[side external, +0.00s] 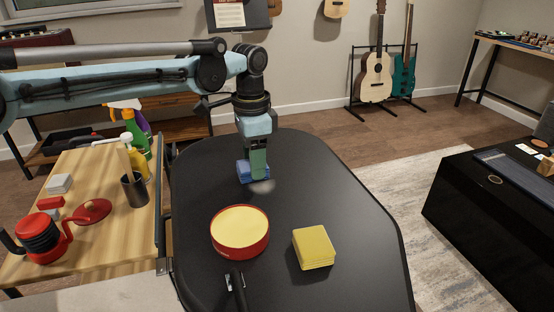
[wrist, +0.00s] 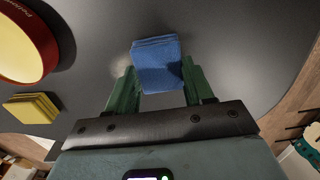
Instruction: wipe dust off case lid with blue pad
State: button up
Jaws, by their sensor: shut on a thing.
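The blue pad (side external: 243,171) is in my gripper (side external: 256,168), low over the far part of the black case lid (side external: 335,190). In the wrist view the blue pad (wrist: 157,62) sits between the two green fingertips of my gripper (wrist: 160,85), which is shut on it. The pad seems to be at the lid's surface, but I cannot tell whether it touches. A pale, dusty-looking patch (side external: 264,187) shows on the lid beside the pad; it also shows left of the pad in the wrist view (wrist: 120,66).
A red round tin with a yellow top (side external: 240,231) and a yellow pad (side external: 313,248) stand on the near part of the lid. A black latch or handle (side external: 236,285) is at the front. The lid's right side is clear.

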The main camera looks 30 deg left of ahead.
jog(key=shift+s+d, duration=1.65)
jog(key=shift+r, duration=0.15)
notch_tip(320, 180, up, 8)
dwell(0.3)
jog(key=shift+f, duration=0.2)
dwell(0.3)
jog(key=shift+f, duration=2.95)
jog(key=o, duration=0.4)
jog(key=c, duration=0.4)
